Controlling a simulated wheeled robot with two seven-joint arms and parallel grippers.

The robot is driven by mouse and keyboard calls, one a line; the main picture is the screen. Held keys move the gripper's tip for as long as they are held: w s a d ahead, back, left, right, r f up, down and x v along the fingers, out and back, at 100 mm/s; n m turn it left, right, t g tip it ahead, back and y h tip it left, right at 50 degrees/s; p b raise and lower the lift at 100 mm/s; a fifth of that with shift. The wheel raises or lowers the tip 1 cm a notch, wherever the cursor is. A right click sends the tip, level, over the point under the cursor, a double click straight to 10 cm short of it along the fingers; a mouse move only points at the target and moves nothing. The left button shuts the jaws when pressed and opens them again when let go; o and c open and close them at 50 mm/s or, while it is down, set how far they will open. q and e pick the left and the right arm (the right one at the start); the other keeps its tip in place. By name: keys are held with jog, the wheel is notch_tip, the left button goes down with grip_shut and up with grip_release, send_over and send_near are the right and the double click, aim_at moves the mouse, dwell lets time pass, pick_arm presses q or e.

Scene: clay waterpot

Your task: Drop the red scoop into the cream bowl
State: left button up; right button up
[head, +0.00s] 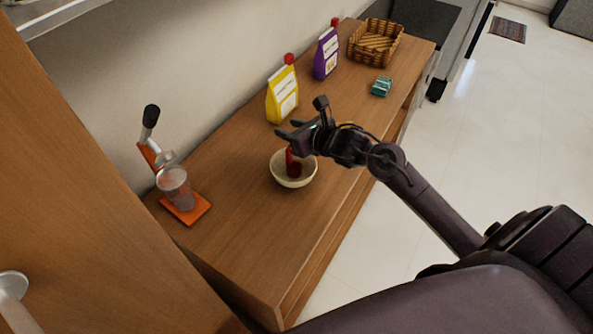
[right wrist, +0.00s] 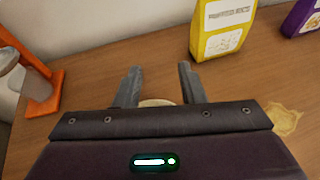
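The cream bowl (head: 305,180) stands upright on the wooden counter. The red scoop (head: 292,163) is inside it, with its upper part leaning up near the back rim. My right gripper (head: 287,129) is open above and just behind the bowl, apart from the scoop. In the right wrist view the two fingers of my right gripper (right wrist: 160,88) are spread with nothing held between them. A sliver of the cream bowl's rim (right wrist: 157,102) shows between them, and the scoop is hidden there. My left gripper is not in view.
An orange juicer stand (head: 188,210) with a clear cup is at the left. A yellow bag (head: 283,97) and a purple bag (head: 326,55) stand along the wall. A teal box (head: 381,87) and wicker basket (head: 375,60) are farther back. The counter's near end is clear.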

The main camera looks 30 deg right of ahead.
jog(key=shift+o, duration=0.2)
jog(key=shift+s, duration=0.1)
jog(key=b+v, duration=0.2)
jog(key=v, duration=0.5)
jog(key=shift+s, duration=0.3)
jog(key=shift+d, duration=0.15)
